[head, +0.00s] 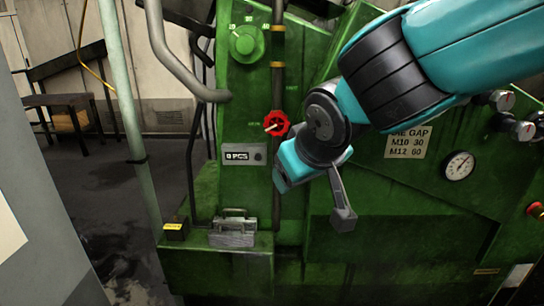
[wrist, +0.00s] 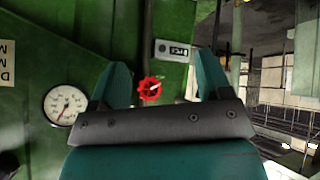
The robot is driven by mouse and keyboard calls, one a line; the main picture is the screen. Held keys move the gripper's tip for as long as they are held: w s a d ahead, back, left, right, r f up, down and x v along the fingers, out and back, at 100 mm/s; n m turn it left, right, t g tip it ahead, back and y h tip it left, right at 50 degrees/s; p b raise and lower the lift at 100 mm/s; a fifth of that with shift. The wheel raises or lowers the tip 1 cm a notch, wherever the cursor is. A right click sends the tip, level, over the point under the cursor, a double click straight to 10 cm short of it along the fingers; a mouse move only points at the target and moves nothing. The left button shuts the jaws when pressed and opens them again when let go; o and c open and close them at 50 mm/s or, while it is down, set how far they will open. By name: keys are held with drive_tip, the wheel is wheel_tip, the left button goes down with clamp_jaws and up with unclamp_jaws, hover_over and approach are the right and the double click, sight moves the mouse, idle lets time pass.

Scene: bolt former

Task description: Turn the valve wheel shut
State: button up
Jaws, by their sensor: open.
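The red valve wheel (head: 276,123) is on a vertical pipe on the front of the green machine. A pale pointer or handle sticks out from its middle. In the wrist view the red wheel (wrist: 150,88) appears between my two fingers, beyond them. My gripper (wrist: 160,80) is open, its teal fingers spread apart with nothing between them. In the head view my arm reaches in from the upper right and its end (head: 312,190) is just right of and below the wheel. No contact with the wheel shows.
A counter box (head: 243,154) is left of the wheel. A green knob (head: 243,41) is above it. A gauge (head: 460,166) and a label plate (head: 408,142) are to the right. A grey metal box (head: 233,230) sits on a ledge below. A curved grey pipe (head: 168,55) is at left.

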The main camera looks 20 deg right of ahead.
drive_tip(key=w+f+m+t+h+b, duration=0.1)
drive_tip(key=w+f+t+h+b, duration=0.2)
drive_tip(key=w+t+b, duration=0.25)
drive_tip(key=t+h+b, duration=0.2)
drive_tip(key=t+b, duration=0.2)
drive_tip(key=b, duration=0.1)
approach(277, 125)
drive_tip(key=shift+m, duration=0.3)
drive_tip(key=p+x, duration=0.3)
drive_tip(key=x, duration=0.9)
drive_tip(key=shift+w+r+p, duration=0.1)
drive_tip(key=shift+w+p, duration=0.25)
drive_tip(key=c, duration=0.6)
